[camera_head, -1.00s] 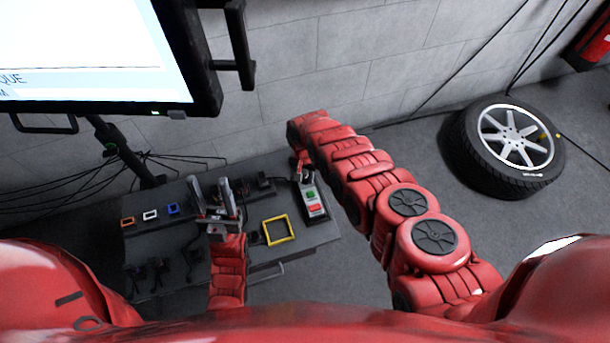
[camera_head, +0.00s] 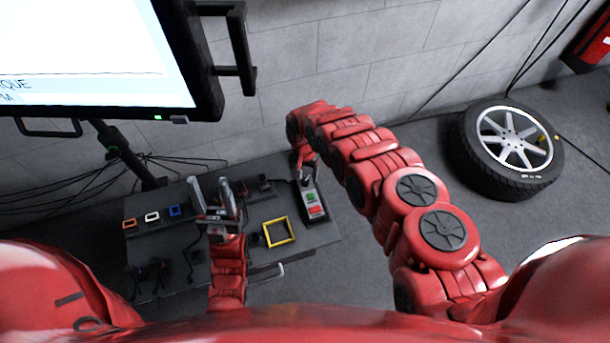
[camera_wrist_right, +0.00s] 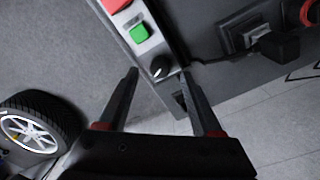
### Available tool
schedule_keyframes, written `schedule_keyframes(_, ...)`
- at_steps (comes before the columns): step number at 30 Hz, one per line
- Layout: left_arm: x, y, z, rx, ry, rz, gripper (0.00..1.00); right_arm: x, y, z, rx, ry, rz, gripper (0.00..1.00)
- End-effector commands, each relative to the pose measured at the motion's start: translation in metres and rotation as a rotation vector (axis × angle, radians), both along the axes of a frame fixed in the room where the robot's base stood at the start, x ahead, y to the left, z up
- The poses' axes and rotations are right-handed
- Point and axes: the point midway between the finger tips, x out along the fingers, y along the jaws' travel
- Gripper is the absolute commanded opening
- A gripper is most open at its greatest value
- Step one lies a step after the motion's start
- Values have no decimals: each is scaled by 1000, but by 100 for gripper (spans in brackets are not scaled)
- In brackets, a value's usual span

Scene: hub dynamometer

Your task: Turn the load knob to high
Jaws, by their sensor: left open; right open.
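The load knob (camera_wrist_right: 159,67) is a round black knob with a light pointer mark, on a grey control box (camera_wrist_right: 153,45) beside a green button (camera_wrist_right: 139,33) and a red button. In the right wrist view it sits just beyond and between the tips of my right gripper (camera_wrist_right: 160,75), which is open and apart from it. In the head view the control box (camera_head: 318,213) stands at the bench's right end, and my right gripper (camera_head: 305,172) is over its far end, partly hiding the knob. My left gripper (camera_head: 221,190) is open and empty above the middle of the bench.
The dark bench (camera_head: 265,262) carries a yellow frame (camera_head: 278,232) and small orange, white and blue frames at left. A monitor (camera_head: 90,60) hangs at upper left. A wheel (camera_head: 508,148) lies on the floor at right. A grey wall stands behind.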

Motion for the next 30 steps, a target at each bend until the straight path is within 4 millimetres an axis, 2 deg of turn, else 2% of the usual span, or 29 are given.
schedule_keyframes(21, 0, 0, -6, 0, 0, 0, 50, 3, 2, 121, -2, -5, -1, 67)
schedule_keyframes(25, 0, 0, -6, 0, 0, 0, 50, 2, 3, 134, -1, -3, 0, 67)
schedule_keyframes(30, 0, 0, -6, 0, 0, 0, 50, 3, 4, 141, 0, -3, 0, 67)
